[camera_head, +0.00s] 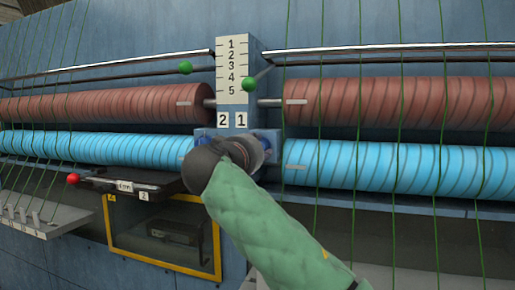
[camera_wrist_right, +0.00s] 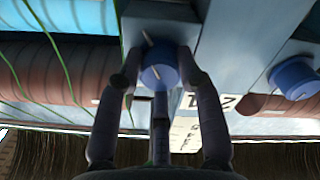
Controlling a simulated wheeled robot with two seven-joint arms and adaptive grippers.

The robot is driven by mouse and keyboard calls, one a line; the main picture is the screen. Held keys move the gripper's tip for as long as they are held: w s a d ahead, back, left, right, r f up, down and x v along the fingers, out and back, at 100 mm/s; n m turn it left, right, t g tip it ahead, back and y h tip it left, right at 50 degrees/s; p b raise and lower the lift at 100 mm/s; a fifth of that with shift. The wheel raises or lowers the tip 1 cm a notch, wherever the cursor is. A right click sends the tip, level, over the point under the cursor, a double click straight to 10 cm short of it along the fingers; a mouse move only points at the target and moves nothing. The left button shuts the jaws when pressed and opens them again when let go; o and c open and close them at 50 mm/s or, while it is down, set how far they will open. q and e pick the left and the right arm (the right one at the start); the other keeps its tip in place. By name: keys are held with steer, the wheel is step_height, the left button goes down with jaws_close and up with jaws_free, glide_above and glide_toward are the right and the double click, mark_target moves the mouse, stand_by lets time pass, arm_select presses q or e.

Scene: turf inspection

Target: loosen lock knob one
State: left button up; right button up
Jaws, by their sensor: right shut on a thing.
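Lock knob one, a round blue knob with a pale line on its face, sits on a blue block under the label 1 (camera_head: 241,120). In the right wrist view the knob (camera_wrist_right: 159,66) is between the fingers of my right gripper (camera_wrist_right: 158,75), which is shut on it. In the head view my gripper (camera_head: 250,150) and green-sleeved arm hide most of the knob. A second blue knob (camera_wrist_right: 296,78) is beside the label 2, apart from my fingers. My left gripper is not in view.
Brown rollers (camera_head: 400,102) and light blue rollers (camera_head: 400,167) run to both sides, crossed by green cords. A red ball lever (camera_head: 73,178) and a yellow-framed window (camera_head: 160,266) are lower left.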

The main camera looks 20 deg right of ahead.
steer(key=shift+s+d+r, duration=0.15)
steer(key=shift+d+r, duration=0.05)
steer(key=shift+r, duration=0.25)
steer(key=o, duration=1.1)
steer(key=shift+o, duration=0.2)
steer(key=shift+a+f, duration=0.1)
steer(key=shift+f, duration=0.1)
steer(key=shift+a+f, duration=0.1)
steer(key=v, duration=1.1)
steer(key=shift+s+a, duration=0.25)
